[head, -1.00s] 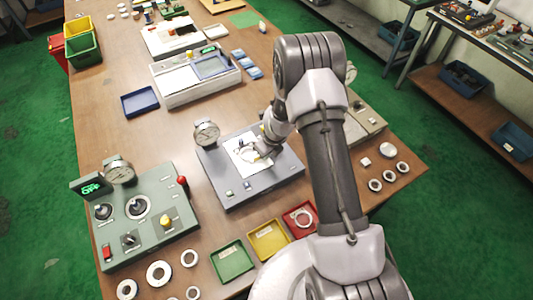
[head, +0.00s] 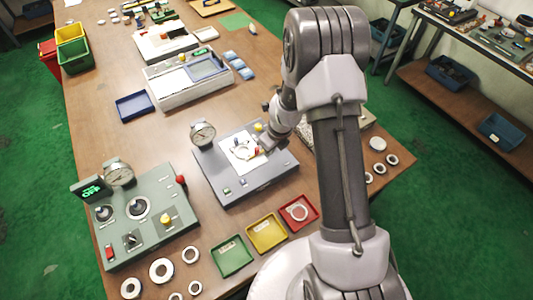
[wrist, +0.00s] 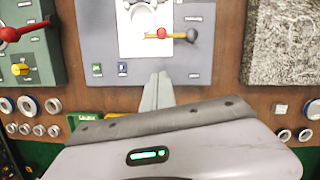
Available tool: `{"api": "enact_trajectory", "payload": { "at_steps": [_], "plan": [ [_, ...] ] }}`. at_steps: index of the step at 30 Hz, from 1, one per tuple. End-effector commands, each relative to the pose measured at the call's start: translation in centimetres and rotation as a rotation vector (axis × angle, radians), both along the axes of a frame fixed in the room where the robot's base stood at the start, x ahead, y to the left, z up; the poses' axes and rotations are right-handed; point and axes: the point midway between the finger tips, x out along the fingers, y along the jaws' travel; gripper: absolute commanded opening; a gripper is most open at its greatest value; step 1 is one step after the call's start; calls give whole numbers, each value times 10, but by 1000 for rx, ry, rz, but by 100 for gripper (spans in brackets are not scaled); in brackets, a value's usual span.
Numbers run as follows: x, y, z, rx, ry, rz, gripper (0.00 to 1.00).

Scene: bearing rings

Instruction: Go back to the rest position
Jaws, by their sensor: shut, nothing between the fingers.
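My gripper (wrist: 157,92) is shut and empty in the wrist view, its fingers together over the front edge of the grey measuring device. In the head view my arm reaches from the lower right, and the gripper end hangs by the right side of that device (head: 228,188). The device carries a white plate (head: 236,163) with a ring-shaped part (head: 243,151) on it and a dial gauge (head: 203,133) at its back left.
A green-grey control box (head: 150,235) with a lit display stands at left. Loose rings lie at both sides. A blue tray (head: 134,107) lies behind.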

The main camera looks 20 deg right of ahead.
Motion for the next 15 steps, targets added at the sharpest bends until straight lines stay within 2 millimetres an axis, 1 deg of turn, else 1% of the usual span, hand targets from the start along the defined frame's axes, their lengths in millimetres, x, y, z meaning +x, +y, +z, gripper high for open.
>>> {"api": "enact_trajectory", "payload": {
  "at_steps": [1, 4, 15],
  "plan": [
    [-1, 0, 8, -1, -1, 1, 0],
    [-3, -1, 13, 0, 0, 1, 0],
    [-4, -1, 14, 0, 0, 1, 0]
  ]
}}
